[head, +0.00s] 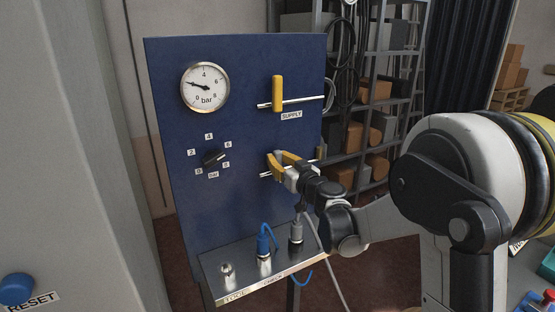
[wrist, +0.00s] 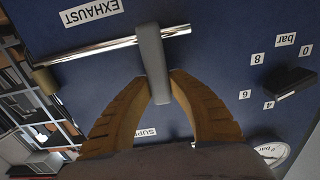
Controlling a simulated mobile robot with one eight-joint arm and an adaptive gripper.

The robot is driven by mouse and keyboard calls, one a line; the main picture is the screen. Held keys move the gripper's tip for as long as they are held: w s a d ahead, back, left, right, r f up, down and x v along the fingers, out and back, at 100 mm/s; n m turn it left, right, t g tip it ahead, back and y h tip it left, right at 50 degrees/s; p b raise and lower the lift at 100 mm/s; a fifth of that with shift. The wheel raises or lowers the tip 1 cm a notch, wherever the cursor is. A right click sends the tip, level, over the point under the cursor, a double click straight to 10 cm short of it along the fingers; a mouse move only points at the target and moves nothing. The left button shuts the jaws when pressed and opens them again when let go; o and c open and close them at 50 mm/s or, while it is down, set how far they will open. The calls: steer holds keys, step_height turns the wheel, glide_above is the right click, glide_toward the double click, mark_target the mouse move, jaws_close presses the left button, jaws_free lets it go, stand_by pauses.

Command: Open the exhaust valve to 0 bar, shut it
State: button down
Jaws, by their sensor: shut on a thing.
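The exhaust valve is a grey lever (wrist: 152,62) on a chrome pipe (wrist: 100,48), under the upside-down EXHAUST label (wrist: 91,12) in the wrist view. The lever stands crosswise to the pipe. My gripper (wrist: 163,86) is shut on the lever, one yellow finger on each side. In the head view my gripper (head: 277,160) is at the lower pipe and hides most of the lever. The round pressure gauge (head: 205,87) is at the panel's upper left; its needle points left and slightly up, near 2 bar.
The supply valve's yellow handle (head: 278,93) stands upright across the upper pipe. A black knob (head: 214,158) with a bar scale is left of my gripper. Below, a metal shelf (head: 235,290) carries connectors and a blue hose (head: 264,240). A blue RESET button (head: 16,289) is far left.

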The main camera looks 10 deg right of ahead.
mark_target(288, 166)
steer(key=shift+d, duration=0.1)
steer(key=w+d+f+m+b, duration=0.2)
steer(key=d+f+m+b, duration=0.2)
steer(key=m, duration=1.3)
steer(key=shift+d+f+b, duration=0.4)
steer(key=shift+d+f, duration=0.35)
steer(key=shift+f, duration=0.05)
steer(key=shift+m, duration=0.3)
steer(key=c, duration=1.2)
jaws_free()
steer(key=shift+f, duration=0.1)
steer(key=shift+s, duration=0.1)
